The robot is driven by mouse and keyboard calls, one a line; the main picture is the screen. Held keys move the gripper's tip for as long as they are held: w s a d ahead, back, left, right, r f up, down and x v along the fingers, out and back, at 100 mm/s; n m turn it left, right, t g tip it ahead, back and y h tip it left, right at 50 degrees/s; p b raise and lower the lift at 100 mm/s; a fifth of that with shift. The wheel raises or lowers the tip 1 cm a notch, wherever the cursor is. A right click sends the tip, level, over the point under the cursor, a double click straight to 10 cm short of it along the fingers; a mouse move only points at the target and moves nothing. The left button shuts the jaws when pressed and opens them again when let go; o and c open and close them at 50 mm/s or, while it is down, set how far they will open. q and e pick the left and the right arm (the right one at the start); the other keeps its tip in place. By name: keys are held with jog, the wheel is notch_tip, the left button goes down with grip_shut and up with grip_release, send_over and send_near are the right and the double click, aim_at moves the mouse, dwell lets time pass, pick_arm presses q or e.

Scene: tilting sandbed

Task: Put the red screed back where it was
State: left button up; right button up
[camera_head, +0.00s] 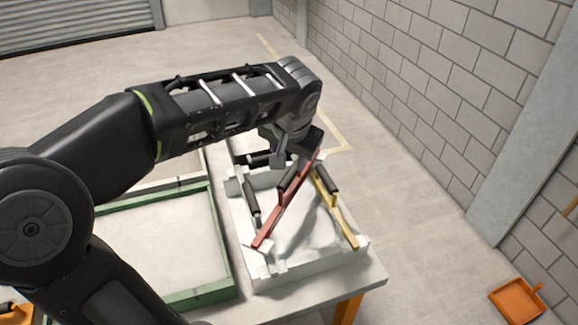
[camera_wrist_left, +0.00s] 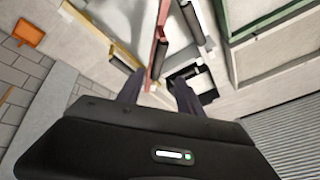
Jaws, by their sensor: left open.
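The red screed (camera_head: 272,222) is a long red bar with a black grip. It lies diagonally across a white box (camera_head: 300,274), its near end at the box's front left rim. My left gripper (camera_head: 292,157) is over the bar's far end, with its jaws partly hidden by the wrist. In the left wrist view the jaws (camera_wrist_left: 158,92) are open, and the red screed (camera_wrist_left: 162,20) runs down toward the gap between them. I cannot tell whether they touch it. My right gripper is not in view.
A yellow screed (camera_head: 346,229) lies close to the right of the red one. Black grips (camera_head: 250,198) show along the box's left and far sides. A green-framed tray (camera_head: 222,240) stands to the left. An orange dustpan (camera_head: 518,299) is on the floor at right.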

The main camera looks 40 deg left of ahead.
pick_arm(q)
jog(key=shift+v, duration=1)
jog(key=shift+f, duration=0.1)
